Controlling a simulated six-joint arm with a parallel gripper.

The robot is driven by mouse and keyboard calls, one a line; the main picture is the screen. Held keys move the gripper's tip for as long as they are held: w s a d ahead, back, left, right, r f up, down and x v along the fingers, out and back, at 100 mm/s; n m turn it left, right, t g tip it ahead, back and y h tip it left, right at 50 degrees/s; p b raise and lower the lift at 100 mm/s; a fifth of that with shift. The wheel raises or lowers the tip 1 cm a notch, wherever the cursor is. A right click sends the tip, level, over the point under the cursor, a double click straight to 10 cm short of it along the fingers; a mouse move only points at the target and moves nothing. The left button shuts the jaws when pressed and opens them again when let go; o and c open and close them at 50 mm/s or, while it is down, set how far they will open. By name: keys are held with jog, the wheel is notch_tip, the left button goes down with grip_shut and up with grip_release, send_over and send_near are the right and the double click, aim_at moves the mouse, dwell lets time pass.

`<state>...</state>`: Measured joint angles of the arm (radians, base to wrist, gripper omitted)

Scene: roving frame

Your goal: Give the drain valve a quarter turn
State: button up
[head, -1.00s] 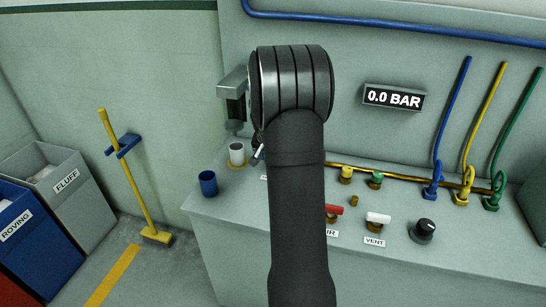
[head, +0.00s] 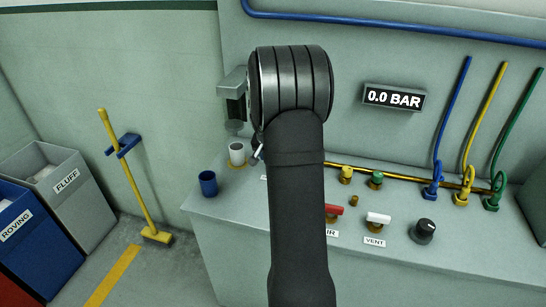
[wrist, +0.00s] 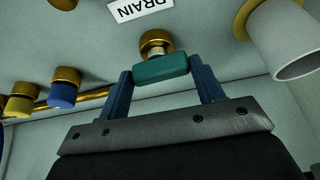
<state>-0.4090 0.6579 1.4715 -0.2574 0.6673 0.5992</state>
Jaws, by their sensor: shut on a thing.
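The drain valve's teal handle (wrist: 152,70) sits on a brass stem beside the white DRAIN label (wrist: 141,10) in the wrist view. My gripper (wrist: 163,77) has its two blue fingers at either end of the handle and is shut on it. The handle lies crosswise between the fingers. In the head view my arm hides the drain valve and most of my gripper.
A white cup (head: 237,154) and a blue cup (head: 208,183) stand at the bench's left. Red (head: 334,210) and white (head: 378,219) handles, a black knob (head: 423,231) and capped brass fittings lie right of my arm. The gauge (head: 393,97) reads 0.0 BAR.

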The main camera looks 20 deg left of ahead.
jog(key=o, duration=1)
jog(key=shift+c, duration=0.2)
jog(key=v, duration=1.7)
jog(key=shift+s+r, duration=0.15)
jog(key=x, duration=1.7)
jog(key=shift+f, duration=0.2)
